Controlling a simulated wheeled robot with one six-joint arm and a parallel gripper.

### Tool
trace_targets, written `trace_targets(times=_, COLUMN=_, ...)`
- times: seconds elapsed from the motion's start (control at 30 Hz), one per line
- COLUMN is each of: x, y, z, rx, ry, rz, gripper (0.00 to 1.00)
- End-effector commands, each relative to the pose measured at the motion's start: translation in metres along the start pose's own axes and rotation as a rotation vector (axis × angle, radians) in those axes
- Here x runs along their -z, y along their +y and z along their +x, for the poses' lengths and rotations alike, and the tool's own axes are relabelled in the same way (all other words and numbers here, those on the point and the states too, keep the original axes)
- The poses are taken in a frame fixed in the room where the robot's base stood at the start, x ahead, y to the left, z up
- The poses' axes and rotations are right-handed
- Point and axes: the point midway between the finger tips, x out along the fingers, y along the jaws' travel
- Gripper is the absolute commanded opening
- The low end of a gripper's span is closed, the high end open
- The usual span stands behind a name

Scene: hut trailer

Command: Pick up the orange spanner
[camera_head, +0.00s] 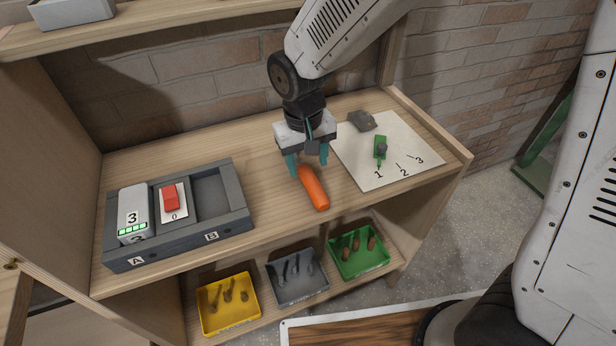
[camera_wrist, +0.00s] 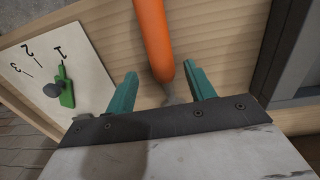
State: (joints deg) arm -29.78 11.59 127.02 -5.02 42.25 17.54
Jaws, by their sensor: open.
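The orange spanner (camera_head: 313,188) lies on the wooden shelf top, its orange handle pointing toward the front edge. In the wrist view the orange handle (camera_wrist: 155,38) runs down from the top edge, and a grey end shows between the fingers. My gripper (camera_head: 306,166) is above the far end of the spanner and hides that end in the head view. In the wrist view my gripper (camera_wrist: 162,88) has its two teal fingers apart, one on each side of the spanner. I cannot tell whether either finger touches it.
A grey tray (camera_head: 240,225) with a white numbered block and a red switch stands left. Yellow, grey and green bins stand on the lower shelf.

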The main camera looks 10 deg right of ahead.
Motion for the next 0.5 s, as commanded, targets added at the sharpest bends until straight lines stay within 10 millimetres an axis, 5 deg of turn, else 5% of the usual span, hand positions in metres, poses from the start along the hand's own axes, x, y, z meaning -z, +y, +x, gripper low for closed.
trace_targets(times=0.2, x=-0.003, y=-0.003, z=0.032, rx=-0.001, ry=-0.004, rz=0.000, gripper=0.54)
trace_targets(times=0.5, x=-0.003, y=-0.003, z=0.038, rx=0.000, ry=-0.001, rz=0.000, gripper=0.54)
